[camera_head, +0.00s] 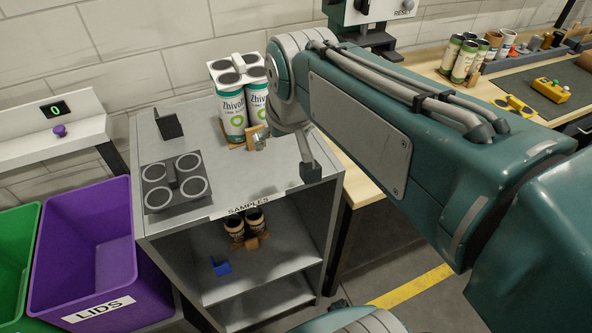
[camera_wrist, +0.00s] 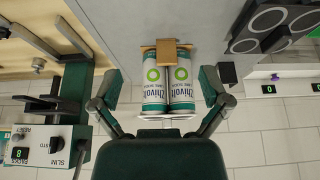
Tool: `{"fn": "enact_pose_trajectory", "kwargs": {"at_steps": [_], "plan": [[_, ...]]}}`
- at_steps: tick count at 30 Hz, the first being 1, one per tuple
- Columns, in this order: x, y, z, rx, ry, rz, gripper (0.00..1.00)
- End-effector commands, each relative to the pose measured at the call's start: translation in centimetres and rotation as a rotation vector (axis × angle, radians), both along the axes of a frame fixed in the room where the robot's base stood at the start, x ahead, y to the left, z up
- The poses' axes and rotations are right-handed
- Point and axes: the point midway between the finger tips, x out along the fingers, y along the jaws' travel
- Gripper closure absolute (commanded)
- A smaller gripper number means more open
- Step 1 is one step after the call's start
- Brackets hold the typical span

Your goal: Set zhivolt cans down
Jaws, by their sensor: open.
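The white and green zhivolt cans (camera_head: 232,112) stand upright in a group on the grey shelf unit's top (camera_head: 215,165), at its far right. A wooden piece (camera_head: 255,137) is at their base. The cans (camera_wrist: 168,75) also show in the middle of the wrist view, with the wooden piece (camera_wrist: 166,52) beside them. My gripper (camera_wrist: 162,84) is open, with one finger on each side of the cans and visible gaps between. In the head view my gripper (camera_head: 287,153) is to the right of the cans, partly hidden by my arm.
A dark holder with four rings (camera_head: 176,184) occupies the shelf top's left. Dark sample cans (camera_head: 245,222) stand on the shelf below. A purple LIDS bin (camera_head: 85,240) and green bin (camera_head: 18,245) are left. The wooden bench (camera_head: 370,188) with a machine (camera_head: 372,15) is right.

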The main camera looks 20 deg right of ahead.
Motion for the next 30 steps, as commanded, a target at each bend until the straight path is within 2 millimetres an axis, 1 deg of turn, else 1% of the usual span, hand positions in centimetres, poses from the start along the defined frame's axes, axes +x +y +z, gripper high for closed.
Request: {"fn": "enact_pose_trajectory", "kwargs": {"at_steps": [1, 3, 6, 10, 14, 30], "plan": [[-2.1, -0.1, -0.5, 0.0, -0.013, -0.001, 0.04], [-4.5, -0.2, -1.4, 0.0, -0.023, -0.001, 0.04], [-7.4, -0.3, -2.9, 0.0, -0.037, -0.002, 0.04], [-9.5, -0.4, -4.3, 0.0, -0.049, -0.002, 0.04], [-10.2, -0.4, -4.8, 0.0, -0.051, -0.001, 0.04], [-10.1, -0.4, -4.8, 0.0, -0.05, -0.001, 0.04]]}}
